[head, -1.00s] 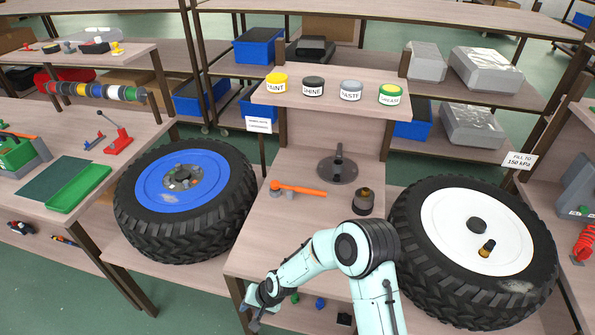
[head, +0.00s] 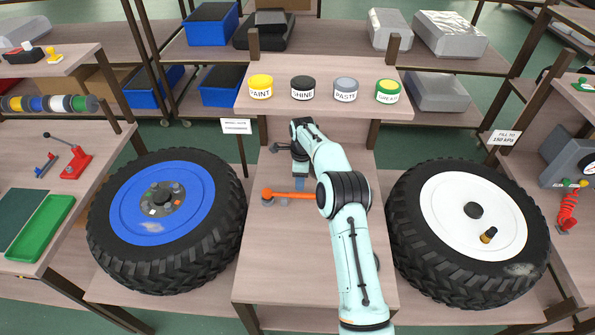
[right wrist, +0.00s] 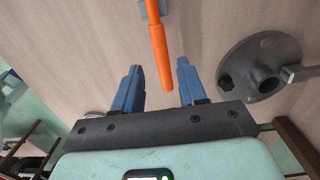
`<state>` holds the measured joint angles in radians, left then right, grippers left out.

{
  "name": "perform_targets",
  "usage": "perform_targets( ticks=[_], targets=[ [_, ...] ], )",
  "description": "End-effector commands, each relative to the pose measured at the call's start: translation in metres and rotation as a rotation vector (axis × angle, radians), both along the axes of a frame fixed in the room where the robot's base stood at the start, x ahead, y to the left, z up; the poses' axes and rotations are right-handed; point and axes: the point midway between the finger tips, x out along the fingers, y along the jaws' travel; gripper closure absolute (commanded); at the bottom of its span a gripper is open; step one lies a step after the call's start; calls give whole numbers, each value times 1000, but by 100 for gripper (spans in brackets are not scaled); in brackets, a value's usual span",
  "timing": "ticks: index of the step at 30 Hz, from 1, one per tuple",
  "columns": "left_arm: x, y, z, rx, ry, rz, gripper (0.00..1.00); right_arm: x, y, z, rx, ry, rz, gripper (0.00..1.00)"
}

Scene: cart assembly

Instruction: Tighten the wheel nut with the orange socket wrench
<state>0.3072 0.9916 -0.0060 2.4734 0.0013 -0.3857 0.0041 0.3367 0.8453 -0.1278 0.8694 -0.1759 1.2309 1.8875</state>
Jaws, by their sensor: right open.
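The orange socket wrench (head: 290,195) lies on the middle bench, its head at the left and its handle pointing right. In the right wrist view its orange handle (right wrist: 159,45) reaches into the space between my two blue fingers, with a gap on each side. My right gripper (head: 300,183) is open above the bench at the handle end. The blue-rimmed wheel (head: 128,212) lies flat at the left, with a grey hub (head: 163,200) at its centre. I cannot make out a separate wheel nut on it. My left gripper is not in view.
A white-rimmed wheel (head: 450,225) lies at the right. Several labelled jars stand on the shelf (head: 320,103) behind.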

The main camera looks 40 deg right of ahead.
Motion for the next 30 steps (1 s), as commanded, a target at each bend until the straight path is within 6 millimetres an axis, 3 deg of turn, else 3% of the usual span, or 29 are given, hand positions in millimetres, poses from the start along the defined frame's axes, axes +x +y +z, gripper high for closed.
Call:
perform_targets(
  ticks=[8, 20, 24, 30],
  targets=[
    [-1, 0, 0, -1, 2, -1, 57, 0, -3, -18, -5, -7, -2, 58],
    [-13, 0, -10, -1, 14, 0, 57, 0, 0, -80, -2, -6, 1, 58],
    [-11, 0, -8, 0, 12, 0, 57, 2, 0, -75, -3, -10, 2, 100],
    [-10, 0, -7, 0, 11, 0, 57, 4, 0, -71, -3, -14, 2, 100]
  ],
)
